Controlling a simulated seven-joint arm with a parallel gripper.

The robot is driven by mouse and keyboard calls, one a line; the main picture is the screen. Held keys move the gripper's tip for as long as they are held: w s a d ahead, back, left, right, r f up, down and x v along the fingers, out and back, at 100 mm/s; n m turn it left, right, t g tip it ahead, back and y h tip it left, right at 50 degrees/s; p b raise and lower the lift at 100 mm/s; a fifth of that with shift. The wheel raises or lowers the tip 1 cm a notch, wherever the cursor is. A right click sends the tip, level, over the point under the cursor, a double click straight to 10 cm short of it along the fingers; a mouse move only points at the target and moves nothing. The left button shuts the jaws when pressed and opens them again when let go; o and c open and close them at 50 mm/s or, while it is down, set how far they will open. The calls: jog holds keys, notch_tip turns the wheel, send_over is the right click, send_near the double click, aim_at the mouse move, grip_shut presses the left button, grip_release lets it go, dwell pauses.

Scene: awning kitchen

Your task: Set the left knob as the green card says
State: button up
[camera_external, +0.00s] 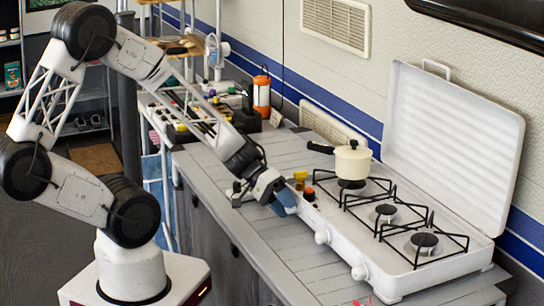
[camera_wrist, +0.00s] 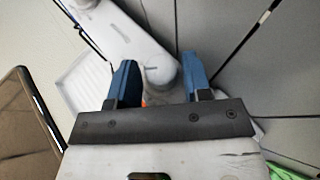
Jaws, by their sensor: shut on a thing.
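The white stove (camera_external: 400,285) stands on the counter with its lid raised. Two white knobs show on its front, a middle knob (camera_external: 322,237) and a right knob (camera_external: 360,272). My gripper (camera_external: 283,203) is at the left end of that front and hides the left knob there. In the wrist view the two blue fingers of my gripper (camera_wrist: 160,82) stand either side of a white rounded part (camera_wrist: 160,72), which appears to be the left knob, and are shut on it. Its setting cannot be read. No green card can be made out; only a green patch (camera_wrist: 285,172) shows at the lower right.
A cream pot (camera_external: 353,163) with a dark handle sits on the left burner. A yellow item (camera_external: 300,176) and a small red-topped item (camera_external: 309,195) are close to my gripper. An orange lantern (camera_external: 262,95) stands at the back.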

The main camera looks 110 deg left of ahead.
jog(key=shift+s+f+n+t+h, duration=0.1)
jog(key=shift+f+n+t+h, duration=0.15)
jog(key=shift+t+h, duration=0.4)
jog(key=shift+t, duration=0.45)
jog(key=o, duration=0.7)
jog(key=shift+r, duration=0.1)
jog(key=shift+s+a, duration=0.15)
jog(key=shift+v, duration=3.75)
jog(key=shift+h, duration=0.25)
